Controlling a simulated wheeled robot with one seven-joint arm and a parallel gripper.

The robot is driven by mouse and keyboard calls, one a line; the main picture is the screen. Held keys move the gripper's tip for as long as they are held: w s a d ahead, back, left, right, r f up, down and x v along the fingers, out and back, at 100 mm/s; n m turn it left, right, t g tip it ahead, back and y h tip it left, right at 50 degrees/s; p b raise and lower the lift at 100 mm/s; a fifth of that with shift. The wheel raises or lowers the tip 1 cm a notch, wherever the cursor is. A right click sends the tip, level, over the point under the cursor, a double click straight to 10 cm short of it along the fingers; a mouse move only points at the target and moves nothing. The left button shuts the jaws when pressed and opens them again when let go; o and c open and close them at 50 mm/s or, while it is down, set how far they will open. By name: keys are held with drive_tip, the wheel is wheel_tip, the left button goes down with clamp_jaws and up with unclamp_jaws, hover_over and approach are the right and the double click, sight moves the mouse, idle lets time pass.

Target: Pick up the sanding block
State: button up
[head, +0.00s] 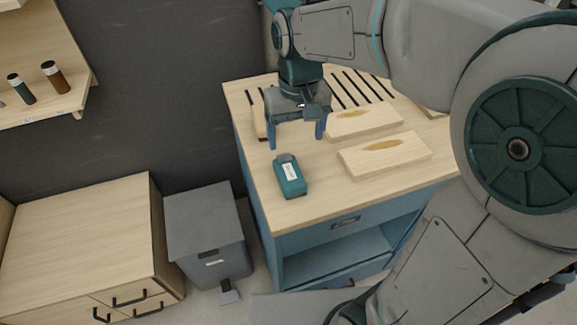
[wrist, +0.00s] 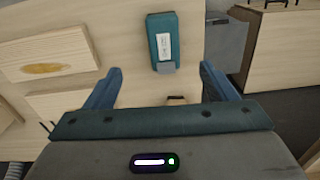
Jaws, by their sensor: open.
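A teal block with a white label, which I take as the sanding block (head: 290,177), lies on the light wooden top of a blue workbench (head: 300,211), near its left edge. It also shows in the wrist view (wrist: 162,42) at the top middle, ahead of the fingertips and roughly between their lines. My gripper (head: 297,138) is open and empty, pointing down above the bench, behind the block in the head view. The fingers (wrist: 160,80) stand apart and do not touch the block. The block is fully in sight in both views.
Two wooden boards with yellowish patches, a nearer one (head: 385,154) and a farther one (head: 362,122), lie right of the block. Dark slots (head: 362,88) line the back of the bench. A grey bin (head: 205,225) and a wooden cabinet (head: 80,235) stand left of it.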

drive_tip(key=a, duration=0.1)
hover_over(289, 171)
drive_tip(key=f, duration=0.6)
drive_tip(key=s+f, duration=0.1)
drive_tip(key=f, duration=0.2)
drive_tip(key=shift+w+f, duration=0.25)
drive_tip(key=shift+f, duration=1.1)
drive_tip(key=shift+w+f, duration=0.2)
drive_tip(key=shift+f, duration=1.1)
drive_tip(key=c, duration=1.1)
drive_tip(key=shift+r, duration=0.1)
